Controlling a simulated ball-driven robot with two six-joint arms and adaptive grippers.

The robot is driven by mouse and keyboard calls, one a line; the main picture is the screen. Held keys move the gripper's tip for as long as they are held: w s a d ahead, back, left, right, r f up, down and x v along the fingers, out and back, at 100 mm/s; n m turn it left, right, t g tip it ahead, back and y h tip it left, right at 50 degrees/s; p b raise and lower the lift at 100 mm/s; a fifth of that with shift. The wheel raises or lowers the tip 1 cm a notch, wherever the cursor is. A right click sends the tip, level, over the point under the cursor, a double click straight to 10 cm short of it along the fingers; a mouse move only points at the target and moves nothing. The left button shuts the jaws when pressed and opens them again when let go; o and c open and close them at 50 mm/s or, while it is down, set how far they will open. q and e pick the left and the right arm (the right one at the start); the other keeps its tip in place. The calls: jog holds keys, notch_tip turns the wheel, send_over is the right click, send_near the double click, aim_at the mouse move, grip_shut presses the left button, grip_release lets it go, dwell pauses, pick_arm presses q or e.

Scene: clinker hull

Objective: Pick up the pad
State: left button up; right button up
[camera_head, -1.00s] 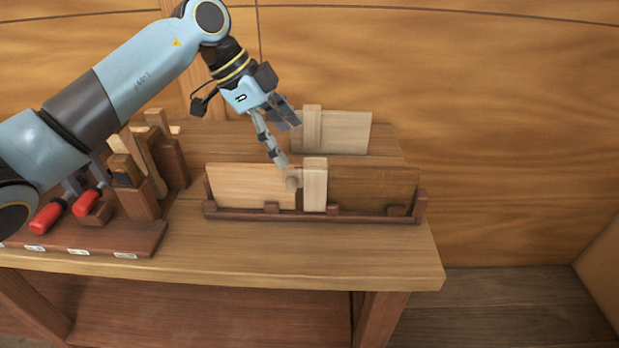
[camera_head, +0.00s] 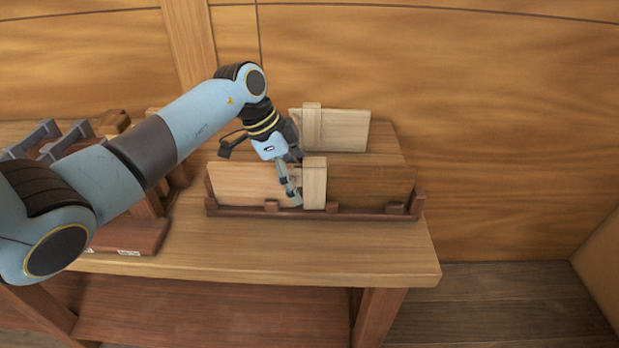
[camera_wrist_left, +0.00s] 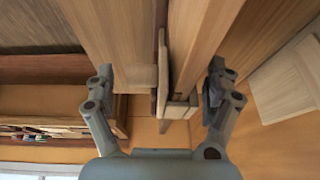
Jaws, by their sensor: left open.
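My left gripper (camera_head: 292,188) is open over the rack on the bench, its fingers pointing down in front of the pale upright block (camera_head: 315,184). In the left wrist view the fingers (camera_wrist_left: 160,84) stand apart on either side of upright wooden pieces, among them a thin brown piece (camera_wrist_left: 162,72) and a paler board (camera_wrist_left: 198,40). I cannot tell for sure which piece is the pad. A light board (camera_head: 240,184) stands left of the block and a darker board (camera_head: 372,186) right of it. The fingers hide part of the light board. My right gripper is out of view.
The rack's dark rail (camera_head: 345,216) runs along the front of the boards. A second pale board (camera_head: 345,131) stands behind. Tools in a dark wooden holder are at left, partly behind my arm. The bench's front right (camera_head: 400,246) is clear.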

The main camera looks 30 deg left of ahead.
pick_arm(q)
jog(key=shift+c, duration=0.2)
jog(key=c, duration=1)
jog(key=shift+r, duration=0.15)
